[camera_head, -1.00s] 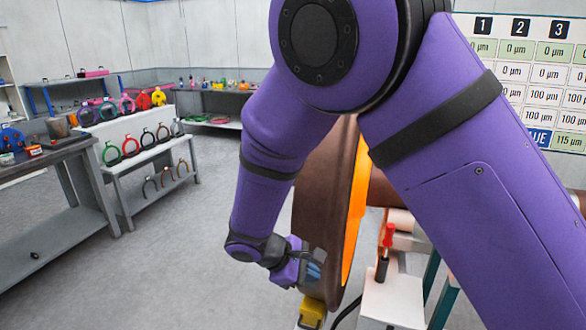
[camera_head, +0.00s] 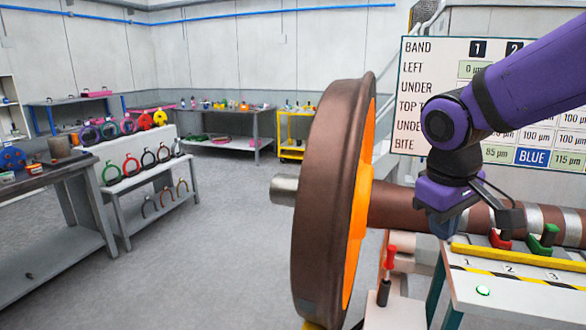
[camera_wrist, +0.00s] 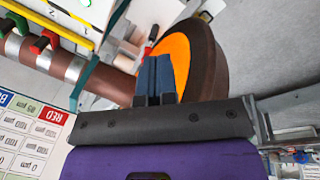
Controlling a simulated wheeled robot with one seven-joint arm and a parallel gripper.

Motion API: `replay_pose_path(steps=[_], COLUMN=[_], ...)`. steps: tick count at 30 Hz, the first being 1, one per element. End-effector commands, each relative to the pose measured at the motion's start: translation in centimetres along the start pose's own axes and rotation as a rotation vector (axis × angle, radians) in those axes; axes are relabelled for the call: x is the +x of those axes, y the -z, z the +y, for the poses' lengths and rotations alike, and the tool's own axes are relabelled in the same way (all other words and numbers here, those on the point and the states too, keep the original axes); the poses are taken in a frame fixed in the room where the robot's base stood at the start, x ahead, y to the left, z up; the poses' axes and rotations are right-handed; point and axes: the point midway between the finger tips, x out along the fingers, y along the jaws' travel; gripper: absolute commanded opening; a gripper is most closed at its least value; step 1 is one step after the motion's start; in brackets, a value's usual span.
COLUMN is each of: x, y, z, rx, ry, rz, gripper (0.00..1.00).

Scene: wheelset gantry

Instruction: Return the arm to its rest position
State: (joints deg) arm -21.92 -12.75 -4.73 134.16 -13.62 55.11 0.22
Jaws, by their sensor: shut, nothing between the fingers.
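My purple arm reaches in from the right in the head view. My gripper (camera_head: 441,226) hangs in front of the axle (camera_head: 395,206), right of the big brown wheel with the orange face (camera_head: 330,205). In the wrist view, the gripper's two blue fingers (camera_wrist: 154,78) are pressed together with nothing between them. Behind them are the wheel's orange face (camera_wrist: 178,48) and the brown axle (camera_wrist: 110,82). I cannot tell the exact gap between gripper and axle.
A bench with a yellow bar (camera_head: 515,257) and red and green clamps (camera_head: 543,238) stands at right. A red-handled tool (camera_head: 388,268) stands upright on a white block (camera_head: 393,312). A white rack of rings (camera_head: 150,165) is at left. The grey floor (camera_head: 235,235) between is clear.

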Motion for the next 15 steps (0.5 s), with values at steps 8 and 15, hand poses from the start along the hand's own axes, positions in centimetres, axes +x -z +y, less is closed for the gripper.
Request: replay_pose_path(steps=[8, 15], x=[-3.6, -5.5], y=[-6.4, -11.1], z=[1.9, 2.0], rx=[0.218, 0.378], ry=[0.052, 0.07], rz=[0.163, 0.294], gripper=[0.0, 0.0])
